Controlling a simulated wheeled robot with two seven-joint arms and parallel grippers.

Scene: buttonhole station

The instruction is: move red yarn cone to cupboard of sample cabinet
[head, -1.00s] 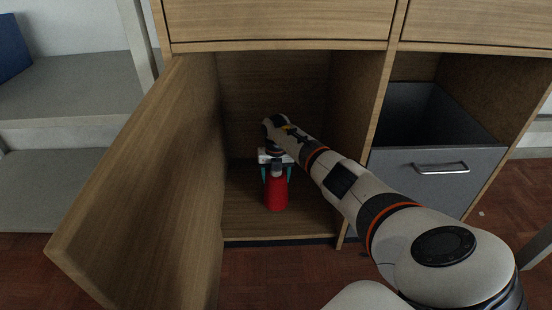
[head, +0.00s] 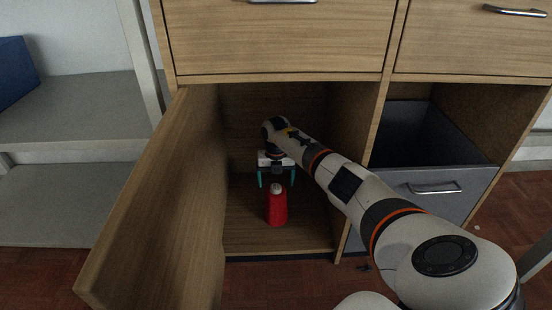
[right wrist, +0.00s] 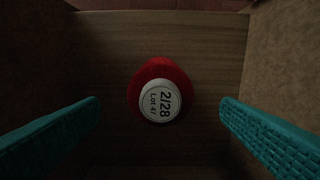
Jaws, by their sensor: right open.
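The red yarn cone (head: 277,208) stands upright on the floor of the open cupboard (head: 240,238) of the sample cabinet (head: 280,45). In the right wrist view the cone (right wrist: 145,78) is seen from above, with a white top label (right wrist: 160,100) reading "2/28 Lot 47". My right gripper (head: 276,182) is inside the cupboard, just above and behind the cone. My left gripper is not in view.
The cupboard door (head: 150,205) stands open on the left. A grey drawer or bin (head: 425,190) stands in the bay on the right. Grey shelves (head: 70,115) with a blue box (head: 15,70) are at far left. The cupboard floor around the cone is clear.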

